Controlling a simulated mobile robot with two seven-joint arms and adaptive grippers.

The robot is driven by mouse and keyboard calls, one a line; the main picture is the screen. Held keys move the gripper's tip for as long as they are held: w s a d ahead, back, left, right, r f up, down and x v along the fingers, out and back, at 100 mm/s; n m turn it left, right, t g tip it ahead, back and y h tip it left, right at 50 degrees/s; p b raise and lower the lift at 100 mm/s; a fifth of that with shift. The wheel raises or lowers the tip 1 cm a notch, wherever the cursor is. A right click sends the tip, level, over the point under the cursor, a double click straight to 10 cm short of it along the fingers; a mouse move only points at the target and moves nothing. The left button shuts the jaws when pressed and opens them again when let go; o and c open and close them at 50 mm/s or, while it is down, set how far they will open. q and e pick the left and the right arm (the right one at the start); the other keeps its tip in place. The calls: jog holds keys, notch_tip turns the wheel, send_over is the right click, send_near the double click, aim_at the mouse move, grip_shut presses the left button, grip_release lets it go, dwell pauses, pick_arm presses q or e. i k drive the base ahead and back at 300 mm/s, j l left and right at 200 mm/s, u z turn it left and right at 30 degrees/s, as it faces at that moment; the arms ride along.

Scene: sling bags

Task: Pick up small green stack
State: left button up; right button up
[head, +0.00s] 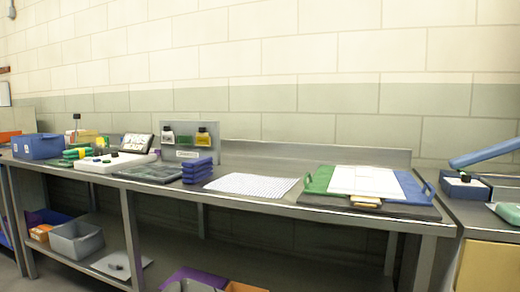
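A small stack of flat green pieces (76,153) lies on the metal bench toward the left, between a blue bin and a white board. Some yellow shows among the green. A second small green item (102,141) shows just behind it, too small to make out clearly. Neither of my grippers is in view.
The blue bin (38,146) stands left of the green stack and the white board (115,163) lies to its right. A dark blue stack (198,170), a white gridded sheet (252,185) and a green-and-blue board (318,180) lie farther right. A shelf below holds bins (76,240).

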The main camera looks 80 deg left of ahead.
aim_at(75, 154)
jog(key=u, duration=4.3)
jog(key=i+j+u, duration=0.15)
jog(key=i+u, duration=0.5)
jog(key=i, duration=3.6)
jog(key=i+j+z, duration=0.2)
jog(key=i, duration=0.2)
jog(key=i+z, duration=0.2)
jog(key=i, duration=0.25)
jog(key=i+j+z, duration=0.2)
jog(key=i+j, duration=0.05)
jog(key=i, duration=0.1)
